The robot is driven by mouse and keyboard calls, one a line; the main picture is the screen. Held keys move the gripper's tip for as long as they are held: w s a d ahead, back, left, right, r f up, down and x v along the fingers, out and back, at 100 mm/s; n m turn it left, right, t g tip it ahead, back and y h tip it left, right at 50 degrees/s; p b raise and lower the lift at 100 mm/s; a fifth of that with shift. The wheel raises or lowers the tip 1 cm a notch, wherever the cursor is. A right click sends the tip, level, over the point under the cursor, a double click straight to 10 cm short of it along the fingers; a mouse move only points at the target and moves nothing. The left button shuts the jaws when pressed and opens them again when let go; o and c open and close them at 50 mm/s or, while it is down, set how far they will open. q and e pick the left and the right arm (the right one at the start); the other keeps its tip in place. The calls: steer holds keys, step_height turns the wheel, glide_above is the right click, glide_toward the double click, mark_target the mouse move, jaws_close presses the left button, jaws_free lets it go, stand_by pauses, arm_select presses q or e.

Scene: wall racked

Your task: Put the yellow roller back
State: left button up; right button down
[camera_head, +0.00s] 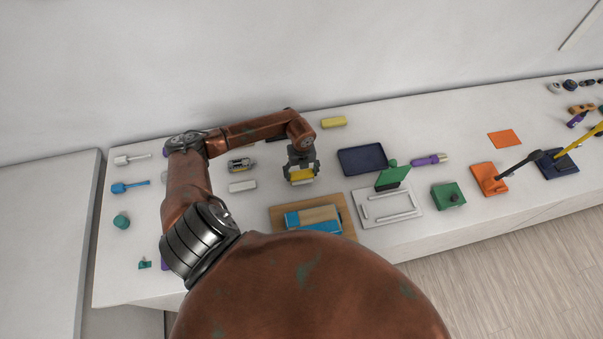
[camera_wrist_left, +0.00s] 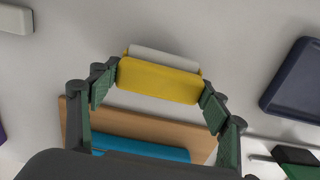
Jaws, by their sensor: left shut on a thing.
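The yellow roller (camera_head: 301,176) is in my left gripper (camera_head: 301,167), over the middle of the white table. In the left wrist view the roller (camera_wrist_left: 158,80) has a yellow body with a pale cylinder along its far side. The green-padded fingers of my left gripper (camera_wrist_left: 158,92) are at its two ends. The pale table surface shows beyond it; whether the roller touches the table I cannot tell. A wooden board (camera_head: 350,225) with a blue piece (camera_head: 292,220) and a wooden block lies nearer to me. My right gripper is not in view.
A yellow block (camera_head: 333,122) lies at the back, and a pale block (camera_head: 243,186) lies left.

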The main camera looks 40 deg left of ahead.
arm_select(q)
steer(key=shift+f, duration=0.4)
steer(key=shift+f, duration=0.1)
steer(key=shift+f, duration=0.15)
steer(key=o, duration=1.1)
